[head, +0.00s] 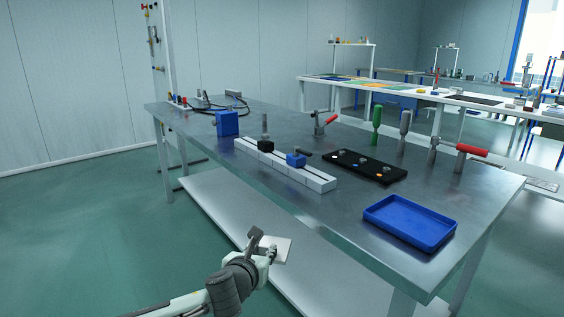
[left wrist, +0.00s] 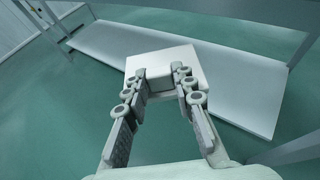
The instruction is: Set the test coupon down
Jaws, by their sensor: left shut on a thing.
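The test coupon (head: 281,249) is a small pale, flat square plate. My left gripper (head: 266,252) is shut on it, in front of the workbench's long near side and lower than its top. In the left wrist view the coupon (left wrist: 165,62) sits between the two fingertips (left wrist: 161,84) and sticks out beyond them. Behind it there, the bench's lower shelf and the green floor show. The coupon is apart from the bench top. My right gripper is not in view.
The steel workbench (head: 345,207) carries a blue tray (head: 409,222) at its near right corner, a black plate (head: 350,166), a white rail fixture (head: 316,182), a blue block (head: 227,123) and several clamps and tools. A pale lower shelf (head: 225,197) lies under it. Bare top shows between rail and tray.

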